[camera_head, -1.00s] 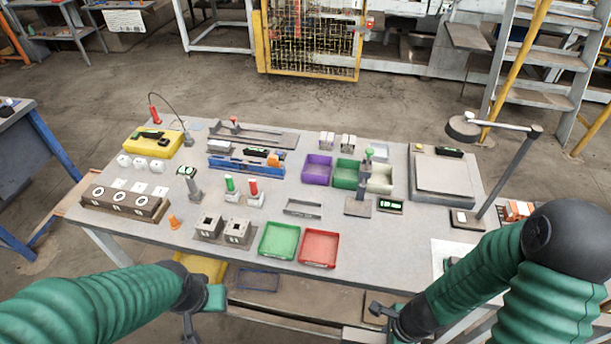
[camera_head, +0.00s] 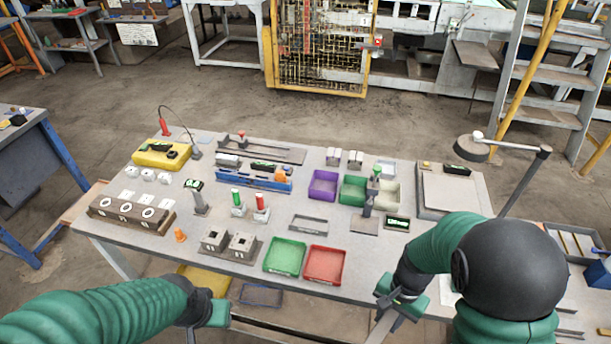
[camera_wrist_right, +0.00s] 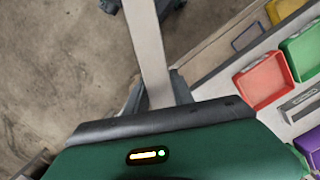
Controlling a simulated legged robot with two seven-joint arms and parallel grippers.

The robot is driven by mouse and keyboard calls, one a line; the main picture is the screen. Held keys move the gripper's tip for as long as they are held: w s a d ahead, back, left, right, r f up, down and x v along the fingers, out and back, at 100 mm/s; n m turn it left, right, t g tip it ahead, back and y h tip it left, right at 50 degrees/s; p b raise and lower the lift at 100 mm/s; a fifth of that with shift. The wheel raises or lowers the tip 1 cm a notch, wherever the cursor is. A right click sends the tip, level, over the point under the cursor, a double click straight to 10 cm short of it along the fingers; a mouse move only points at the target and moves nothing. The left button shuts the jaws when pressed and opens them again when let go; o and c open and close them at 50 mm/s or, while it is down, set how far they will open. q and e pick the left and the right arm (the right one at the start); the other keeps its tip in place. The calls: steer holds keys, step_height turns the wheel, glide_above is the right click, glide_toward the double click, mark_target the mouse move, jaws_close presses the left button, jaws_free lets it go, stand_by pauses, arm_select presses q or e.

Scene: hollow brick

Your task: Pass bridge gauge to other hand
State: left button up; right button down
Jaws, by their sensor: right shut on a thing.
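My right gripper (camera_head: 396,302) is in front of the table's near edge and shut on a light grey bar, which appears to be the bridge gauge (camera_head: 381,328). The bar slants down and is cut by the bottom edge of the head view. In the right wrist view the gauge (camera_wrist_right: 147,45) runs from between the dark fingers of my right gripper (camera_wrist_right: 153,92) up past the top edge, so its far end is hidden. My left gripper (camera_head: 205,322) is at the lower left, apart from the bar; its fingertips are cut off, so its opening is unclear.
The grey table (camera_head: 120,243) carries a green tray (camera_head: 285,257), a red tray (camera_head: 325,265), a purple tray (camera_head: 323,185) and a grey frame (camera_head: 309,224). A lamp (camera_head: 472,152) stands at the right.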

steer(key=w+r+n+h, duration=0.1)
steer(key=w+r+n, duration=0.3)
steer(key=n, duration=0.3)
steer(key=shift+w+n, duration=0.3)
steer(key=shift+n, duration=0.1)
steer(key=shift+a+g, duration=0.1)
steer(key=shift+g, duration=0.2)
